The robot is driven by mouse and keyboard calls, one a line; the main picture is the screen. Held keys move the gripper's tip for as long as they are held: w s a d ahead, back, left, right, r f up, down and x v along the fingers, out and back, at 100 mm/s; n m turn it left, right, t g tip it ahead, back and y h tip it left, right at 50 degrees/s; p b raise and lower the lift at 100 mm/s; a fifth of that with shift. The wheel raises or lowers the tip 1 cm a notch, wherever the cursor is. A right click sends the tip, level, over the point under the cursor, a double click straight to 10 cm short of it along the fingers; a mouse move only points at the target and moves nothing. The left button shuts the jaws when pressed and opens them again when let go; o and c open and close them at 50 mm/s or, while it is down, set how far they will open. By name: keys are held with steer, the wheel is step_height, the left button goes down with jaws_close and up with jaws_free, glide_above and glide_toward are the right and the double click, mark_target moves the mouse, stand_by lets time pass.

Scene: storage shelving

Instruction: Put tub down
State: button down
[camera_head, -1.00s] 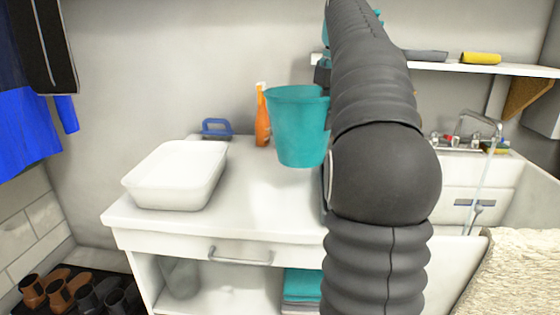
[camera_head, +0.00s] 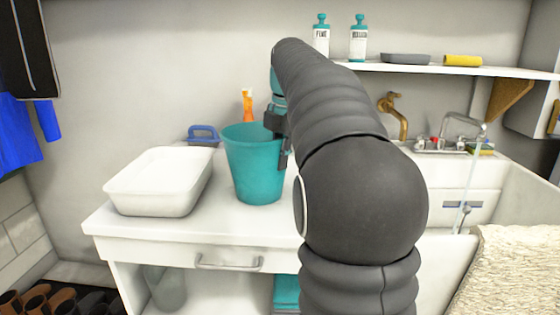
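A teal, bucket-shaped tub (camera_head: 252,166) stands upright over the white counter (camera_head: 228,229), to the right of a white rectangular basin (camera_head: 160,182). Its base is at or just above the countertop; I cannot tell if it touches. My gripper (camera_head: 281,138) is at the tub's right rim, with dark fingers seemingly closed on its wall. My arm hides part of the gripper and the counter to the right.
An orange spray bottle (camera_head: 248,105) and a blue-handled brush (camera_head: 202,135) are behind the tub. A drawer handle (camera_head: 229,263) is on the counter front. At right are a sink (camera_head: 458,185) with running water and a wall shelf (camera_head: 440,69) holding bottles.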

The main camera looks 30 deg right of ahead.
steer(key=c, duration=1.3)
jaws_free()
steer(key=shift+r, duration=0.15)
steer(key=shift+s+d+r+p, duration=0.1)
steer(key=shift+s+r+p, duration=0.25)
steer(key=shift+r, duration=1.6)
steer(key=shift+s+d+r+p, duration=0.1)
steer(key=shift+r+p, duration=0.4)
steer(key=shift+r, duration=1.4)
steer(key=shift+s+r+p, duration=0.25)
steer(key=shift+r+p, duration=0.2)
steer(key=shift+r, duration=1.5)
